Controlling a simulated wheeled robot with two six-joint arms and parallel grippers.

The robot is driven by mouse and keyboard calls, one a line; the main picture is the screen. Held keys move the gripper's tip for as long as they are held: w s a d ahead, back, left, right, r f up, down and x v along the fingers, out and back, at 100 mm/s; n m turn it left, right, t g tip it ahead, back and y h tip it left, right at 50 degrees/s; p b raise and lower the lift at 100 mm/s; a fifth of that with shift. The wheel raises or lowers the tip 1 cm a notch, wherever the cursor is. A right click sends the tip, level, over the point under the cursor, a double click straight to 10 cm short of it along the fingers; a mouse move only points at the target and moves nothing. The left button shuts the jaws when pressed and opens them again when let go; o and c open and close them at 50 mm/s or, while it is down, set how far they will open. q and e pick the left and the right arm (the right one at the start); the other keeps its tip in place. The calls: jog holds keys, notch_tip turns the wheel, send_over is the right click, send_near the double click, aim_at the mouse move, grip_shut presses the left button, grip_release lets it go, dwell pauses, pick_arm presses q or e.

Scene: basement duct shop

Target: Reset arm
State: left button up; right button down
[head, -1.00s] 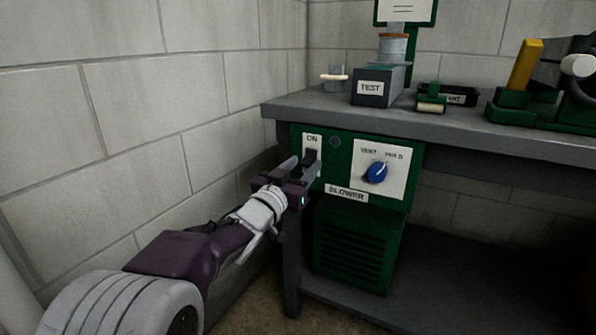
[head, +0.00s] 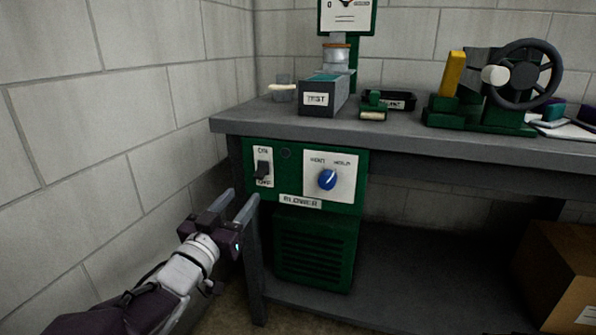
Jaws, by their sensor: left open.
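My left arm comes in from the lower left of the head view. Its gripper (head: 238,207) is open and empty, with its two fingers apart, in front of the bench's left leg. It is below and left of the green blower panel (head: 294,154) and apart from it. The panel carries a dark toggle switch (head: 263,170) on a white ON/OFF plate and a blue knob (head: 327,180) on a VENT/HOLD plate. The knob's white mark points up and to the right. My right gripper is not in view.
The grey bench (head: 480,146) holds a TEST box (head: 317,98), a small green clamp (head: 373,107), a black tray (head: 403,101) and a machine with a black handwheel (head: 526,73). A cardboard box (head: 566,270) stands below at right. A block wall (head: 120,90) closes the left side.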

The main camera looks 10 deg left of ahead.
pick_arm(q)
jog(key=w+d+r+g+h+p, duration=0.2)
jog(key=w+d+r+p, duration=0.1)
jog(key=d+p, duration=0.5)
jog(key=s+f+n+g+y+p, duration=0.1)
jog(key=s+f+g+p, duration=0.15)
jog(key=f, duration=0.35)
jog(key=s+a+f+g+y+p, duration=0.1)
jog(key=s+f+g, duration=0.25)
jog(key=f, duration=0.25)
jog(key=s+f+n+g+y+p, duration=0.1)
jog(key=s+f+g+p, duration=0.1)
jog(key=s+f+g, duration=0.8)
jog(key=s+f, duration=0.1)
jog(key=s, duration=0.4)
notch_tip(320, 180, up, 39)
jog(key=p, duration=3.8)
jog(key=shift+w+a+f+m, duration=0.2)
jog(key=shift+w+a+m, duration=0.05)
jog(key=shift+w+m, duration=0.15)
jog(key=shift+f, duration=0.1)
